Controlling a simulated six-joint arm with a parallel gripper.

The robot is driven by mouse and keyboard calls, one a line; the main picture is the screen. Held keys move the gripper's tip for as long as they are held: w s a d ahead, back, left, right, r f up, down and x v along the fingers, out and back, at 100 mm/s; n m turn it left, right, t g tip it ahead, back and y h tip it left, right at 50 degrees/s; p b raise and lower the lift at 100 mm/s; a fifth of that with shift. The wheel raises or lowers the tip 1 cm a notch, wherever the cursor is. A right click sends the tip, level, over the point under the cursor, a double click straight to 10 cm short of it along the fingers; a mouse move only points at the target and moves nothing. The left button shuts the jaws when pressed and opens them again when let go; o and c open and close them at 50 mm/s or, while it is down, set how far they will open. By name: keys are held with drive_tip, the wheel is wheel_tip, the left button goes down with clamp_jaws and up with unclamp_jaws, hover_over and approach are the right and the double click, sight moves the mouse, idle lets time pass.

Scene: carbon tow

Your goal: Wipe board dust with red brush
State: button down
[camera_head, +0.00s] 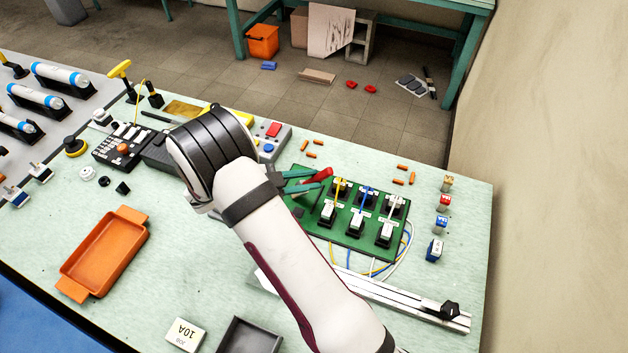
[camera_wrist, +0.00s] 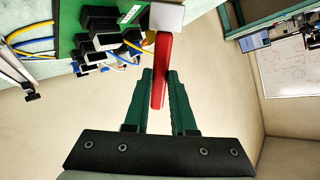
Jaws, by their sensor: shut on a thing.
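The green board (camera_head: 312,222) lies on the bench right of centre, with white-and-black switches and coloured wires. My gripper (camera_head: 316,180) is at the board's upper left part, with teal fingers shut on the red brush (camera_head: 321,175). In the wrist view the red brush handle (camera_wrist: 162,65) stands between the two fingers (camera_wrist: 160,82). A pale grey-white block (camera_wrist: 166,17) shows at the handle's far end. The board (camera_wrist: 67,15) fills the upper left there. Whether the brush touches the board, I cannot tell. Dust on the board is too small to make out.
An orange tray (camera_head: 103,254) lies at left. A rail with a black knob (camera_head: 449,309) runs below the board. Small coloured blocks (camera_head: 442,224) stand to the right. Orange pieces (camera_head: 402,168) lie behind the board. A panel with red and blue buttons (camera_head: 272,131) sits beyond my wrist.

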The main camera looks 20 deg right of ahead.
wheel_tip(320, 180, up, 8)
drive_tip(key=w+a, duration=0.1)
idle(0.7)
idle(0.5)
drive_tip(key=s+m+y, duration=0.1)
drive_tip(key=y, duration=0.3)
drive_tip(key=s+m+g+y, duration=0.1)
drive_tip(key=s+m+y, duration=0.1)
drive_tip(key=y, duration=0.2)
drive_tip(key=s+m+y, duration=0.1)
drive_tip(key=m+y, duration=0.1)
drive_tip(key=y, duration=0.3)
drive_tip(key=shift+s+a+r, duration=0.1)
drive_tip(key=shift+s+a, duration=0.3)
